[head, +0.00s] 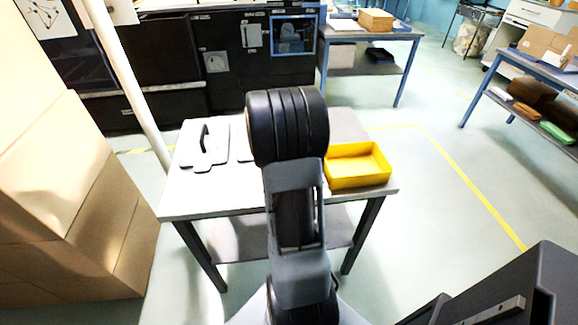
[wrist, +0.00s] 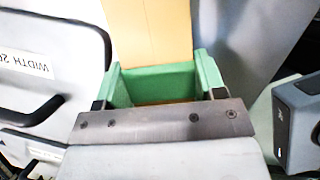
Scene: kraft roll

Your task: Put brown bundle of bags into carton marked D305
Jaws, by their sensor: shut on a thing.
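In the wrist view my gripper (wrist: 160,84) is shut on a long tan-brown thing (wrist: 155,28), which I take for the bundle of bags. Green faces show at both jaws and across the tan thing; I cannot tell whether the crossing piece is a band. The far end of the tan thing runs out of the picture. In the head view my arm hides the gripper and what it holds. No carton shows a readable D305 mark; an open-looking brown carton (head: 545,42) stands on the right bench.
A grey worktable (head: 233,207) holds grey plates (head: 206,146) and a yellow tray (head: 358,166). A plate labelled WIDTH (wrist: 42,62) is close by in the wrist view. Large cartons (head: 60,190) stack at left, beside a white pole (head: 127,80).

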